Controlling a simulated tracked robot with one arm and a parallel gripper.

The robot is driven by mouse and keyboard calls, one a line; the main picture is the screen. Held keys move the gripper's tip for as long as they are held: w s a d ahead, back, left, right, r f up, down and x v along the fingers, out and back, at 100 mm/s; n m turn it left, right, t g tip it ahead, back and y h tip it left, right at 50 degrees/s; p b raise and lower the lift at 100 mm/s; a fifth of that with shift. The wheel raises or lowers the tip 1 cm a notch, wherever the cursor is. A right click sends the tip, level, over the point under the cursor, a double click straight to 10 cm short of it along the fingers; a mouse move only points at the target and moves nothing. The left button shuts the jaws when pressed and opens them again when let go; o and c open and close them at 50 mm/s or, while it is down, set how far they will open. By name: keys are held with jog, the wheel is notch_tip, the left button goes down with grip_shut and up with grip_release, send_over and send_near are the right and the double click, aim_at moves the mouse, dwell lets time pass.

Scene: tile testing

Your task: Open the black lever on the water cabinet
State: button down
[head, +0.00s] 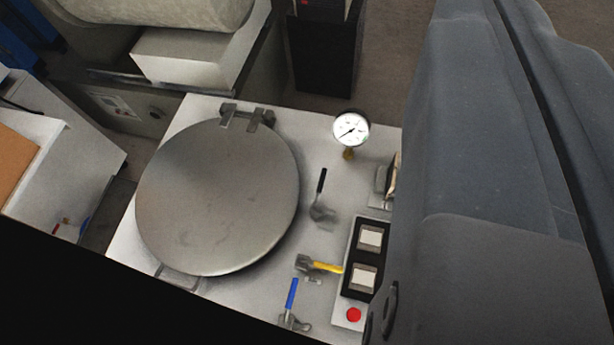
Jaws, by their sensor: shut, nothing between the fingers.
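The black lever (321,181) is on the white top of the water cabinet (326,255), right of a large round metal lid (218,197). Its handle points up in the picture, away from its grey metal valve body (322,211). A yellow lever (326,267) lies roughly sideways below it, and a blue lever (291,294) points up near the lower edge. My grey arm fills the right side and hides the cabinet's right part. My gripper's fingers are not in the picture, so their place relative to the lever cannot be seen.
A pressure gauge (351,129) stands above and right of the black lever. A black switch panel (366,258) and a red button (353,315) are to its right. The lid's hinge (247,117) rises at the back. Other equipment stands at upper left; a dark shape covers the lower left.

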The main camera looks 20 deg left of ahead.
jog(key=w+f+g+h+b, duration=0.1)
jog(key=w+f+g, duration=0.1)
jog(key=w+f, duration=0.5)
jog(key=m+g+h+b, duration=0.1)
jog(key=g+h+b, duration=0.25)
jog(key=g, duration=0.35)
send_over(320, 188)
jog(key=a, duration=0.4)
notch_tip(320, 188, down, 29)
jog(key=s+a+f+g+b, duration=0.1)
jog(key=a+f, duration=0.6)
jog(key=f, duration=0.7)
jog(key=shift+s+a+g, duration=0.2)
jog(key=shift+s+g, duration=0.15)
jog(key=shift+g, duration=0.05)
jog(key=shift+f+h, duration=0.1)
jog(key=shift+h, duration=0.15)
jog(key=b+x, duration=0.3)
jog(key=x, duration=0.7)
jog(key=shift+d+f, duration=0.15)
jog(key=shift+f, duration=0.1)
jog(key=shift+d+f+b, duration=0.1)
jog(key=shift+d+b, duration=0.4)
jog(key=shift+d, duration=1.3)
